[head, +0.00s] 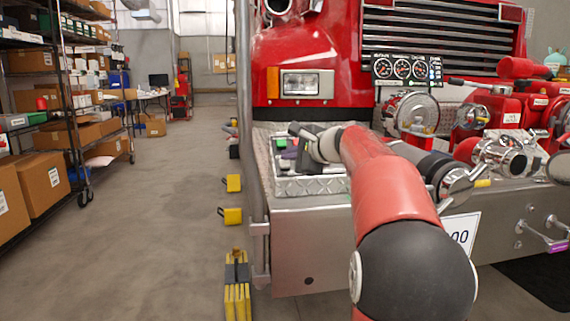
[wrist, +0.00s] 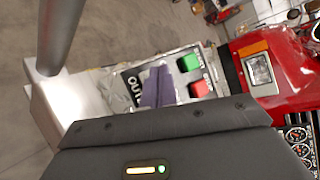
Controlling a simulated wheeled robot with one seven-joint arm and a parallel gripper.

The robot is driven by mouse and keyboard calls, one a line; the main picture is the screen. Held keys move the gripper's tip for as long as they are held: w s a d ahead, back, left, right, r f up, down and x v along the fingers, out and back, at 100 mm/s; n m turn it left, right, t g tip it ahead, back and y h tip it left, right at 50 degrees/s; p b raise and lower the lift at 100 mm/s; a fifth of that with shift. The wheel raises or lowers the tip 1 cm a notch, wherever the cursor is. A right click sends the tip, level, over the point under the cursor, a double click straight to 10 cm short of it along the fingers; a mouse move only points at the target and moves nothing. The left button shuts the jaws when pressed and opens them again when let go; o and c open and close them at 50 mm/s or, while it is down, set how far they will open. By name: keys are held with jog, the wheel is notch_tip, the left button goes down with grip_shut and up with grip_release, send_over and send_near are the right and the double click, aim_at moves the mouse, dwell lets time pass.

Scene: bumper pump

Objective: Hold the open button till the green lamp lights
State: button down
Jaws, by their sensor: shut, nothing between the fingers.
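A control panel on the bumper top shows in the head view and, larger, in the wrist view. It carries a green square button (wrist: 188,63) and a red square button (wrist: 199,88), with small lettering I cannot read. The green one also shows in the head view (head: 280,143). A dark plate (wrist: 135,90) reads "OUT", the rest covered. My gripper (wrist: 161,72) is shut and empty; its purple-looking fingers overlap the panel just left of both buttons. Contact cannot be told. I cannot make out a lit green lamp on the panel.
The red truck front with a headlight (head: 304,83) rises behind the bumper (head: 310,240). Gauges (head: 402,69) and pump fittings (head: 412,112) crowd the right. A grey post (head: 246,180) stands at the bumper's left end. The floor further left is open, up to shelves with boxes (head: 40,185).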

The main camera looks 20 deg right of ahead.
jog(key=shift+w+d+f, duration=0.1)
jog(key=shift+w+f, duration=0.25)
jog(key=shift+f, duration=0.3)
dwell(0.7)
dwell(2.8)
jog(key=shift+s+r, duration=0.45)
jog(key=shift+r, duration=0.35)
jog(key=shift+r, duration=0.1)
jog(key=r+p, duration=0.1)
jog(key=s+r+p, duration=0.1)
jog(key=s+a+r+p, duration=0.1)
jog(key=r, duration=0.1)
jog(key=shift+s, duration=0.25)
